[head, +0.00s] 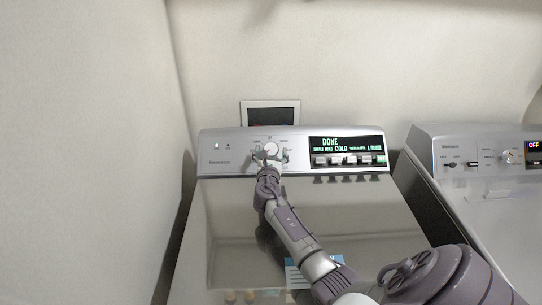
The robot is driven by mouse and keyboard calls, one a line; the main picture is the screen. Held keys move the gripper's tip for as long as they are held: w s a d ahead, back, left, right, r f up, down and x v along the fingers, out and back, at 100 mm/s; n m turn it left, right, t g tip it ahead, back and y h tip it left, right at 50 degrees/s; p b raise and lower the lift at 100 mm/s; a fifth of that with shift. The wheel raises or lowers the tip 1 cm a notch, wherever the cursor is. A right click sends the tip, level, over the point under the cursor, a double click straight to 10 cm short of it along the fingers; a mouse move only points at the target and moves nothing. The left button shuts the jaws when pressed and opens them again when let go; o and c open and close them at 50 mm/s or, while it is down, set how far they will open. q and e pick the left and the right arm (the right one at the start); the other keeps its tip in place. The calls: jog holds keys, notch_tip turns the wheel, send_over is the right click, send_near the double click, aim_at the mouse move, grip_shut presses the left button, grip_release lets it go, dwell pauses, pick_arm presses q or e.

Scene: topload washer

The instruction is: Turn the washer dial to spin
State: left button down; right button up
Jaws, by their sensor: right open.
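The washer (300,215) stands in the middle of the head view with its glossy lid shut. Its round dial (271,149) is on the left part of the slanted control panel. My right gripper (270,156) is at the dial, open, with one finger on each side of it. I cannot tell whether the fingers touch the dial. The gripper hides the dial's lower part and some of the labels around it. The panel's display (346,146) is lit and reads DONE and COLD. My left gripper is not in view.
A second machine (480,165) with its own knobs and a display reading OFF stands to the right, across a narrow gap. A small framed panel (270,104) is behind the washer at the wall. A wall (90,150) rises close on the left.

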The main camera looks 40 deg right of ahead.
jog(key=shift+w+d, duration=0.55)
jog(key=shift+d, duration=0.05)
jog(key=shift+c, duration=0.4)
jog(key=c, duration=1.1)
jog(key=shift+b, duration=0.35)
